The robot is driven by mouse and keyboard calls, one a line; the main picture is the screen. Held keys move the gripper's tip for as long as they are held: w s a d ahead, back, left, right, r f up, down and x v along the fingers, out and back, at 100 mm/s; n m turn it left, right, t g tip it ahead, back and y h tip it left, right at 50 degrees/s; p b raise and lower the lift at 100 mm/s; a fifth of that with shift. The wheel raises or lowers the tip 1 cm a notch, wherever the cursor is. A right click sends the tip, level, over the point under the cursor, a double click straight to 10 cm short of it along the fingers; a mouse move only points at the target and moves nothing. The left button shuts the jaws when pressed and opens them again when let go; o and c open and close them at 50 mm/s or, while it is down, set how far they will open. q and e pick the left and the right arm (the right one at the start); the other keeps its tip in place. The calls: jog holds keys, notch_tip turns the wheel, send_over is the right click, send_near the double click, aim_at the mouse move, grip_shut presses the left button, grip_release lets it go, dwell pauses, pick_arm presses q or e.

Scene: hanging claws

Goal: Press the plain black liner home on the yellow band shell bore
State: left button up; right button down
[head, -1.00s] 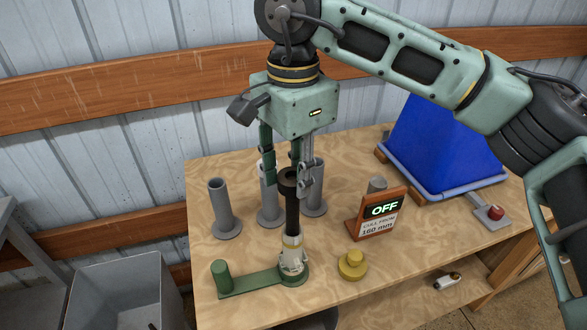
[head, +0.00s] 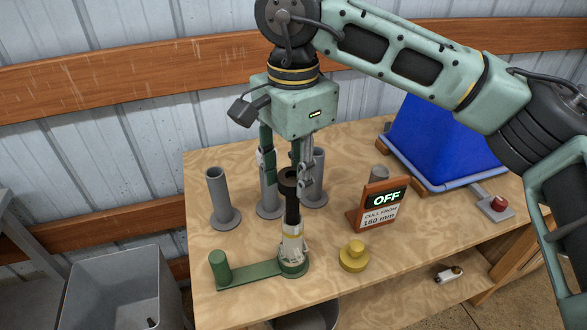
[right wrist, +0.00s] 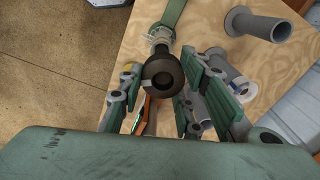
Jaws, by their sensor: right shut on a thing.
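The black liner (head: 291,208) is upright, its flanged top between the fingers of my right gripper (head: 286,176). The gripper is shut on it. The liner's lower end is inside the top of the pale shell (head: 292,252), which has a yellow band near its top. A length of black still shows above the shell. The shell stands upright on the round end of a green fixture (head: 250,274). In the right wrist view the liner's ring-shaped top (right wrist: 163,76) lies between the two fingers, with the shell beyond it. My left gripper is out of view.
Grey flanged tubes (head: 219,200) stand behind and left of the shell. A blue bin (head: 440,150) and red button (head: 498,204) are farther right. A grey bin (head: 118,287) stands lower left.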

aim_at(294, 206)
jog(key=shift+f+b, duration=2.95)
jog(key=shift+f, duration=1)
jog(key=c, duration=1.2)
grip_release()
